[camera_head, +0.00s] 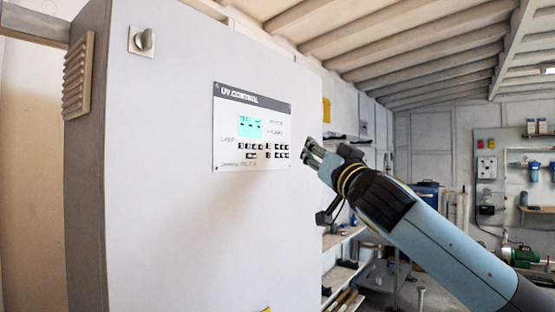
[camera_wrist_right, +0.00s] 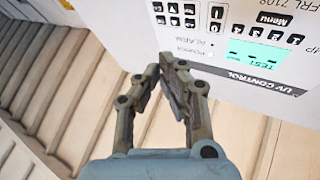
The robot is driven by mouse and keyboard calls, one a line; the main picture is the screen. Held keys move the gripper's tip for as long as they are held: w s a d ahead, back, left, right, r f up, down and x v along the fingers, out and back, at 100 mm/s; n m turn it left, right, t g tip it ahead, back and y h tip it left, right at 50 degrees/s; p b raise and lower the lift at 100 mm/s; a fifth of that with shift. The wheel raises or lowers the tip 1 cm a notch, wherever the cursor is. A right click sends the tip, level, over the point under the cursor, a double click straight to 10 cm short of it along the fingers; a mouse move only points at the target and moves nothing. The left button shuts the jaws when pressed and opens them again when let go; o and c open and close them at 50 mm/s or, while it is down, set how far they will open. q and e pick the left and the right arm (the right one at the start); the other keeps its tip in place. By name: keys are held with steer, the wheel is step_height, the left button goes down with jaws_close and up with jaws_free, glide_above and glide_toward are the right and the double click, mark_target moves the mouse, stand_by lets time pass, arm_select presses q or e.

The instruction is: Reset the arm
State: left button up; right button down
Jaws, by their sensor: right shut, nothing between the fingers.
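The UV control panel (camera_head: 252,160) is a white plate with a dark title strip, a lit cyan screen (camera_head: 250,128) and rows of small dark keys. It sits on the front of a tall pale cabinet (camera_head: 170,215). My right gripper (camera_head: 310,152) is just right of the panel's right edge in the head view, shut and empty. In the right wrist view my right gripper (camera_wrist_right: 173,78) is seen close up, and the panel (camera_wrist_right: 225,65) appears upside down beyond the fingers. The screen (camera_wrist_right: 258,54) there reads TEST. My left gripper is in neither view.
A rotary knob (camera_head: 145,41) is at the cabinet's upper left, and a louvred vent (camera_head: 78,76) is on its side. Shelves (camera_head: 343,238) stand right of the cabinet, behind my right arm. A green pump (camera_head: 524,257) is at the far right.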

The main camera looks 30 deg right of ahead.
stand_by(0.6)
